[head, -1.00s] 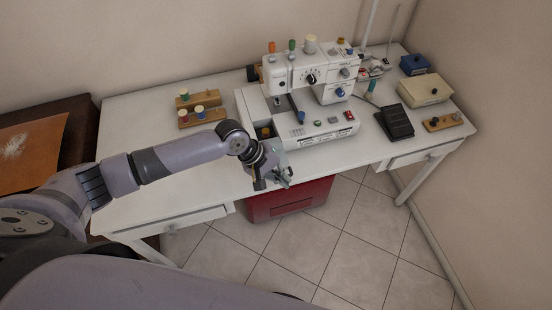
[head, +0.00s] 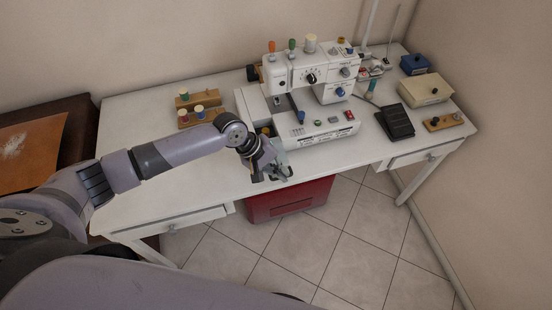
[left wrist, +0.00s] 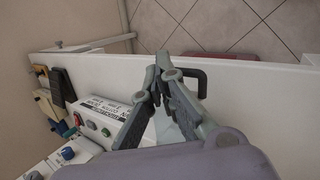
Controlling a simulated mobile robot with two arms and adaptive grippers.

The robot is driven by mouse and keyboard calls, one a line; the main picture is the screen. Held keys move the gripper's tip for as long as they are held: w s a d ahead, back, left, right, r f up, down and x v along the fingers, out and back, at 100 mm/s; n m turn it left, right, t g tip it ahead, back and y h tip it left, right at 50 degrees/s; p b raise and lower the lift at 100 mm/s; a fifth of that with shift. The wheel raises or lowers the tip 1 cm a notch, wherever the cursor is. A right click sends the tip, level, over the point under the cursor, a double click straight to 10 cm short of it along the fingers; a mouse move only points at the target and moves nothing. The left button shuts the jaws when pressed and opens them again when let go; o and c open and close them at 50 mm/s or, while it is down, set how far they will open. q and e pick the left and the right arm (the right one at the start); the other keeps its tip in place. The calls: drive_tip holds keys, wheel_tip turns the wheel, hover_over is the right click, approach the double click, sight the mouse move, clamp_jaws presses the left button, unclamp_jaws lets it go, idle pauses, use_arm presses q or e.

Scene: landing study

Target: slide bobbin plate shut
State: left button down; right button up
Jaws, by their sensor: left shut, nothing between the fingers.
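The white sewing machine (head: 318,128) stands on the white table, with a low bed at its front. I cannot make out which part is the bobbin plate; my arm covers the bed's front left corner. My left gripper (head: 286,172) is in front of the bed, near the table's front edge. It is shut and empty. In the left wrist view its fingers (left wrist: 160,72) come together, with the machine's lettered front (left wrist: 107,108) to the left. My right gripper is not in view.
Wooden spool holders (head: 202,117) stand left of the machine. A black pedal (head: 395,122), a cream box (head: 426,89) and a blue box (head: 415,64) are to its right. A red bin (head: 290,200) sits below the table. The tabletop's left part is mostly clear.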

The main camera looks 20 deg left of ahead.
sight(280, 158)
use_arm(q)
drive_tip(key=shift+w+a+b, duration=0.4)
drive_tip(key=shift+w+a, duration=0.25)
drive_tip(key=shift+w, duration=0.35)
drive_tip(key=shift+w+a+b, duration=0.35)
drive_tip(key=shift+w+a, duration=0.35)
drive_tip(key=shift+w, duration=0.25)
drive_tip(key=shift+w+a+b, duration=0.4)
drive_tip(key=shift+w+a, duration=0.25)
drive_tip(key=shift+w, duration=0.35)
idle(0.7)
drive_tip(key=shift+s, duration=0.1)
idle(0.4)
drive_tip(key=shift+s+d+p, duration=0.1)
drive_tip(key=shift+d+p, duration=0.05)
drive_tip(key=shift+p, duration=0.45)
drive_tip(key=shift+r, duration=0.1)
wheel_tip(280, 158, up, 6)
drive_tip(key=p, duration=0.7)
drive_tip(key=shift+s, duration=0.15)
drive_tip(key=shift+s, duration=0.1)
